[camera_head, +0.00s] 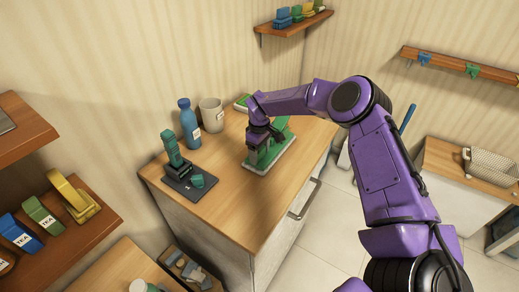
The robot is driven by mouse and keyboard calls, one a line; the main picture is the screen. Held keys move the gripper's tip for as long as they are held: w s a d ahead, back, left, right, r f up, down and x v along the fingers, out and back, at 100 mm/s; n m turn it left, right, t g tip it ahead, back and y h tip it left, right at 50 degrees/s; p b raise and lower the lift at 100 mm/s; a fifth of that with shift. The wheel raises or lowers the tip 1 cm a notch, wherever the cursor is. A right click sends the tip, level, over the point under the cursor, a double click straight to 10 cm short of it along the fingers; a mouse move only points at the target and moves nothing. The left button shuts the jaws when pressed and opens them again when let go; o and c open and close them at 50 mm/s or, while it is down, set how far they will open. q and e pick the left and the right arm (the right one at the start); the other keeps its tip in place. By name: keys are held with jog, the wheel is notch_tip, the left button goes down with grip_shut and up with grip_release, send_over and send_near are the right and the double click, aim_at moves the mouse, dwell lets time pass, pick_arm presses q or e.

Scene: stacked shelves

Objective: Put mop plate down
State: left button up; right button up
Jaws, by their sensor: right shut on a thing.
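My purple right arm reaches in from the right, and its gripper (258,143) is over the wooden counter top (225,185). It is shut on the mop plate (270,160), a green piece with a flat pale base. The base is at the counter surface, right of the middle; I cannot tell whether it rests fully on the wood. The gripper hides part of the green top. My left gripper is out of view.
A blue bottle (189,125) and a pale cup (212,116) stand at the counter's back. A dark board (183,183) with green items lies at its left. A small green item (241,102) lies behind my gripper. Shelves with tea packs (42,217) are at left. The counter's front middle is clear.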

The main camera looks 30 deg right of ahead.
jog(key=shift+f+b, duration=0.1)
jog(key=shift+b, duration=0.25)
jog(key=o, duration=1.2)
jog(key=shift+c, duration=0.2)
jog(key=shift+r+p, duration=0.2)
jog(key=shift+p, duration=0.1)
notch_tip(320, 180, up, 12)
jog(key=b, duration=0.3)
